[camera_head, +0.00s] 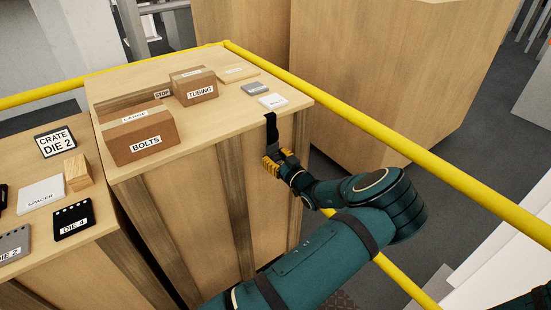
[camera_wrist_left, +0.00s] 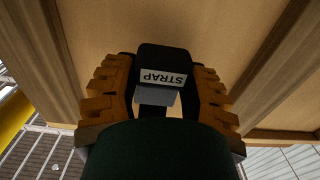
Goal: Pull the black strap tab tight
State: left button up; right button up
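A black strap (camera_head: 271,131) hangs over the top edge of the large wooden crate (camera_head: 208,200) onto its side. In the left wrist view, its black tab (camera_wrist_left: 165,57) has a white label reading STRAP, and a grey piece (camera_wrist_left: 158,97) shows below the label. My left gripper (camera_head: 273,160), with orange fingers, is at the lower end of the strap. In the wrist view its two fingers (camera_wrist_left: 163,80) stand on either side of the tab, very close to its edges. I cannot tell whether they press on it. My right gripper is not in view.
Boxes labelled BOLTS (camera_head: 143,135) and TUBING (camera_head: 195,87) stand on the crate top. A yellow rail (camera_head: 385,125) runs just behind and right of the crate. A lower wooden surface with die parts (camera_head: 72,222) is at the left.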

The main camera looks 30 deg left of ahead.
pick_arm(q)
jog(key=c, duration=0.3)
notch_tip(320, 180, down, 9)
jog(key=b, duration=0.1)
jog(key=shift+r+b, duration=0.2)
jog(key=shift+b, duration=0.15)
jog(key=shift+s+d, duration=0.1)
jog(key=o, duration=1.3)
jog(key=shift+f, duration=0.1)
